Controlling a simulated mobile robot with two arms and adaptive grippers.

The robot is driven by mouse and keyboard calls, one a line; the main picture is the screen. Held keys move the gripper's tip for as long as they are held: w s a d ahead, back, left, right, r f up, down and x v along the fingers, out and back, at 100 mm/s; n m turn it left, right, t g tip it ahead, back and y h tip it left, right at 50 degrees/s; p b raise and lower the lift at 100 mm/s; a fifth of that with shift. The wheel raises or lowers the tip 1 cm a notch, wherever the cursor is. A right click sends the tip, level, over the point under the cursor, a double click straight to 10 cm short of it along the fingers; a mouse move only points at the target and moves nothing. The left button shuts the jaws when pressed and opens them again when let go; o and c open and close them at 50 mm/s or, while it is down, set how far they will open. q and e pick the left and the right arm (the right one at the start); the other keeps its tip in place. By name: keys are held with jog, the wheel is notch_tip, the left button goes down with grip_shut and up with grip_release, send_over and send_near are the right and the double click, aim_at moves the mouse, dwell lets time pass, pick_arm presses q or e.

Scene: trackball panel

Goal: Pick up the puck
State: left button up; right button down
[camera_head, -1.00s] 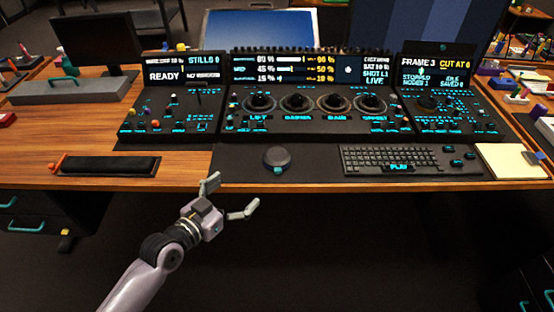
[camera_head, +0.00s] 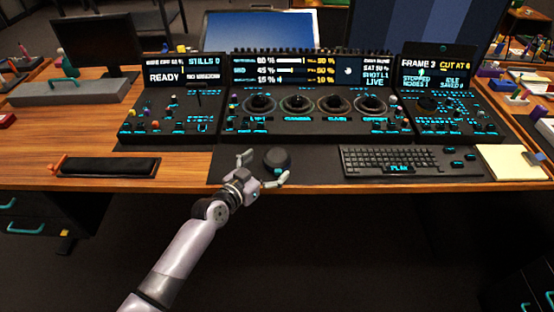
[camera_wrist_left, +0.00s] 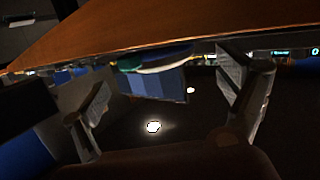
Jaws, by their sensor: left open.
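The puck (camera_head: 277,157) is a dark round disc with a small teal mark at its front. It sits on the black desk mat, in front of the dial console and left of the keyboard. My left gripper (camera_head: 263,168) is open at the desk's front edge, its fingers spread at the near left of the puck. In the left wrist view the open fingers (camera_wrist_left: 165,90) stand apart with nothing between them; a dark rounded shape with a teal patch beyond them looks like the puck (camera_wrist_left: 155,57). Contact cannot be told. My right gripper is not in view.
The dial console (camera_head: 310,125) stands behind the puck. The keyboard (camera_head: 392,160) is to the right, with a notepad (camera_head: 508,162) farther right. Bare wood shows between the tray and the mat.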

aim_at(271, 162)
pick_arm(q)
jog(key=shift+x, duration=1.9)
jog(key=shift+a+f, duration=0.1)
jog(key=c, duration=1.1)
